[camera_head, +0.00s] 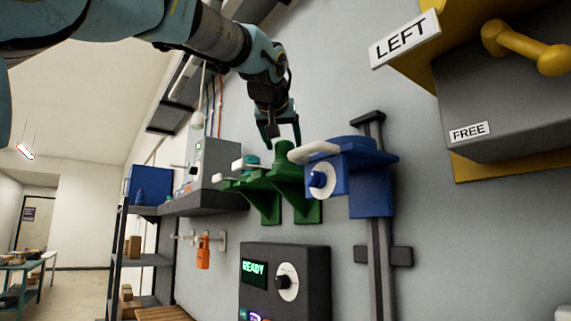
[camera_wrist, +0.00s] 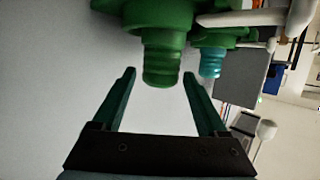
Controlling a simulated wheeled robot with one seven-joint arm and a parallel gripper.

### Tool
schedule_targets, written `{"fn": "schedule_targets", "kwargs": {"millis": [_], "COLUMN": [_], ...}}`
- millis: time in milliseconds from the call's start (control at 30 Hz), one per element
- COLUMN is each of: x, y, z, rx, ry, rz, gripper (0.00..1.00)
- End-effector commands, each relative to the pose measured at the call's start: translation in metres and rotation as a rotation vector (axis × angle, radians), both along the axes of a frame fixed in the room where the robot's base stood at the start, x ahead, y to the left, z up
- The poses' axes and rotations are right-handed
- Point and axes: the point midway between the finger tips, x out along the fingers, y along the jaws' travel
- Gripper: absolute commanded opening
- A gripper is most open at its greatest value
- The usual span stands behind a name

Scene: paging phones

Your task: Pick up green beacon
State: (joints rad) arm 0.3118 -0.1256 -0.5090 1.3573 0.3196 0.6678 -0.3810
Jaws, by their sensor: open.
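The green beacon (camera_head: 283,158) stands upright on a green wall bracket (camera_head: 262,184) in the head view. In the wrist view its ribbed, rounded end (camera_wrist: 162,62) points toward my gripper. My gripper (camera_head: 282,138) is open and empty, just above the beacon, fingers pointing down. In the wrist view the two green fingers (camera_wrist: 159,76) stand apart, with the beacon's end at the level of their tips, between them. I see a gap on both sides. The beacon's lower part merges with the green bracket.
A blue bracket (camera_head: 370,180) with a white dial and pale lever (camera_head: 315,151) is close on the right. A teal piece (camera_head: 250,161) stands left of the beacon; a similar one (camera_wrist: 211,62) shows in the wrist view. A dark READY panel (camera_head: 285,280) is below.

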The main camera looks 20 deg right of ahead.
Motion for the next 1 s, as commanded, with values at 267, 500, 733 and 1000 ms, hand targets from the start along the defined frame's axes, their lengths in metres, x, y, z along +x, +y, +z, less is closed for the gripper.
{"fn": "schedule_targets", "kwargs": {"millis": [267, 500, 733, 1000], "x": [0.020, 0.047, 0.056, 0.056], "y": [-0.012, -0.030, -0.037, -0.037], "z": [-0.006, -0.018, -0.024, -0.024], "rx": [0.000, 0.002, 0.000, 0.000], "ry": [0.002, 0.003, 0.000, 0.000], "rz": [0.000, -0.001, -0.001, -0.001], "gripper": [0.76, 0.76, 0.76, 0.62]}}
